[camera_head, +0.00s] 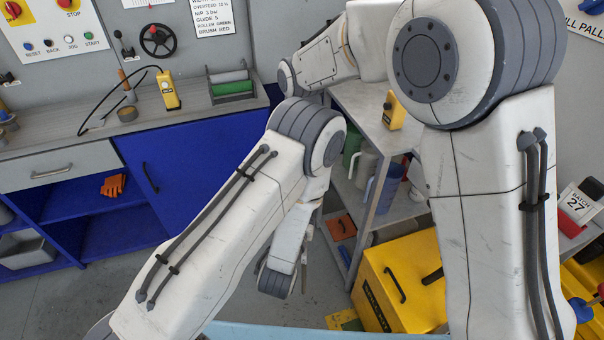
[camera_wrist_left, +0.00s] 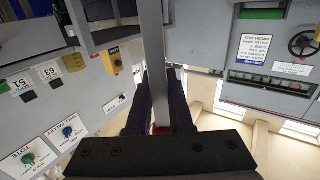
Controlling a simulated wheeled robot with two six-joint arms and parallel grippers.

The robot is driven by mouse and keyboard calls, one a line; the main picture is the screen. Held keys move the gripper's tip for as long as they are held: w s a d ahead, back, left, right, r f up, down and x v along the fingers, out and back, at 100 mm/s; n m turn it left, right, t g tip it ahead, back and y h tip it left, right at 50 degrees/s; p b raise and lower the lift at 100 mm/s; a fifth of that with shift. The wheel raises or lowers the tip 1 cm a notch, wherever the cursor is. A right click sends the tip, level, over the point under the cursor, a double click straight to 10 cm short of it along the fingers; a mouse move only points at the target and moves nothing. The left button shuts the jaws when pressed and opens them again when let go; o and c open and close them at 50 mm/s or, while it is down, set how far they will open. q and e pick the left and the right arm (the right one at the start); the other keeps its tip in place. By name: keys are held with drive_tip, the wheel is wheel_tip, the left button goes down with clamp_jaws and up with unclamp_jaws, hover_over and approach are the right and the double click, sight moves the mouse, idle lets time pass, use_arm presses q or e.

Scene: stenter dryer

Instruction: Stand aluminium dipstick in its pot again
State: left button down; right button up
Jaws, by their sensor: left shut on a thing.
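The aluminium dipstick shows as a long flat grey bar (camera_wrist_left: 152,40) in the left wrist view. It runs from the top edge down between the dark fingers of my left gripper (camera_wrist_left: 160,88), which is shut on it. Its far end lies outside the picture. In the head view my left forearm hides the left gripper and the bar. My right gripper is not in view. I cannot pick out the dipstick's pot with certainty in either view.
A bench with blue cupboards (camera_head: 175,165) stands at left, bearing a yellow device (camera_head: 168,90) and a roller stand (camera_head: 231,86). A grey shelf rack with jugs (camera_head: 362,169) stands at centre right. A yellow box (camera_head: 402,283) is on the floor beside it.

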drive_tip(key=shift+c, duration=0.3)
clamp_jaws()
use_arm(q)
drive_tip(key=c, duration=0.7)
unclamp_jaws()
drive_tip(key=shift+c, duration=0.2)
